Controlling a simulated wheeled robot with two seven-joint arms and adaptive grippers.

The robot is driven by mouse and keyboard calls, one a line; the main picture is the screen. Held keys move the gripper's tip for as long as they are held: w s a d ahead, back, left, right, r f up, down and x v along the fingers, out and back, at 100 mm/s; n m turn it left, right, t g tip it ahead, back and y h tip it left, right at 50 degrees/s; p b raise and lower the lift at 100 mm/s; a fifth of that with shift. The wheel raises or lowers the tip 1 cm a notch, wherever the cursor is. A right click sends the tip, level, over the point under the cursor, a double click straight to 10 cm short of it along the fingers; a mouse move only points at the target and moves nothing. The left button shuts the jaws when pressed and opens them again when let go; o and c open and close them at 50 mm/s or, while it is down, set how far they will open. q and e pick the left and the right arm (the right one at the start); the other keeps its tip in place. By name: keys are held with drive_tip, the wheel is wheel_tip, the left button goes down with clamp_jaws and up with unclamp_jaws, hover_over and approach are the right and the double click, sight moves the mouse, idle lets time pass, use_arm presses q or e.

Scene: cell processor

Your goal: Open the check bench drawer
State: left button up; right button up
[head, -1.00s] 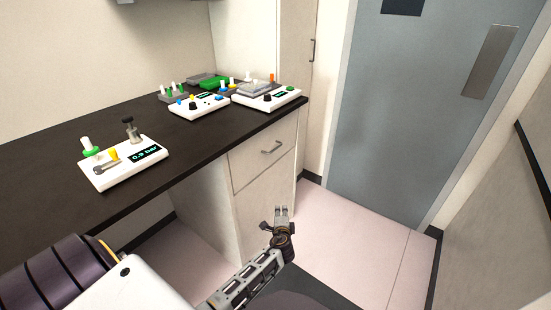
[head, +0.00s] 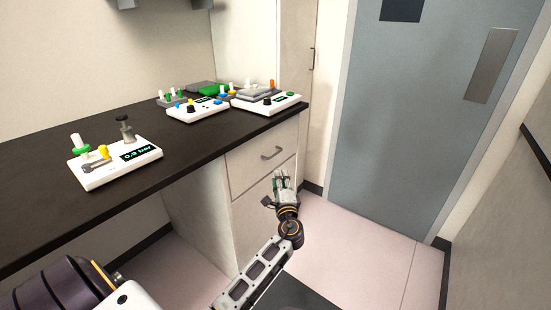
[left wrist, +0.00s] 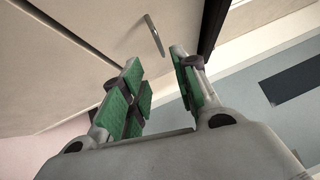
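The check bench drawer (head: 253,163) is a pale front under the right end of the dark benchtop, and it looks shut. Its grey bar handle (head: 272,153) sits near the middle of the front; the handle also shows in the left wrist view (left wrist: 154,36), beyond the fingertips. My left gripper (head: 281,177) is just below and in front of the handle, apart from it. In the left wrist view the green-padded fingers (left wrist: 155,80) are spread with nothing between them. My right gripper is not in view.
The dark benchtop (head: 55,145) overhangs the drawer and carries several white instruments, including a pressure device (head: 115,165) at left. A lower cabinet panel (head: 250,220) is below the drawer. A grey door (head: 410,120) stands at right, with clear floor (head: 350,245) before it.

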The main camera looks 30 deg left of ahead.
use_arm(q)
drive_tip(key=b+x, duration=0.2)
drive_tip(key=x, duration=1.1)
drive_tip(key=shift+w+a, duration=0.25)
drive_tip(key=shift+w, duration=0.05)
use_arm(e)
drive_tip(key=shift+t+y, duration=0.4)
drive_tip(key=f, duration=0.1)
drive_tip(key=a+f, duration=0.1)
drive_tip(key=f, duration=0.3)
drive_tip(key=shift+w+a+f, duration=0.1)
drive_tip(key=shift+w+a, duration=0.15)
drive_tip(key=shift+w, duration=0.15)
use_arm(q)
drive_tip(key=shift+c, duration=0.2)
clamp_jaws()
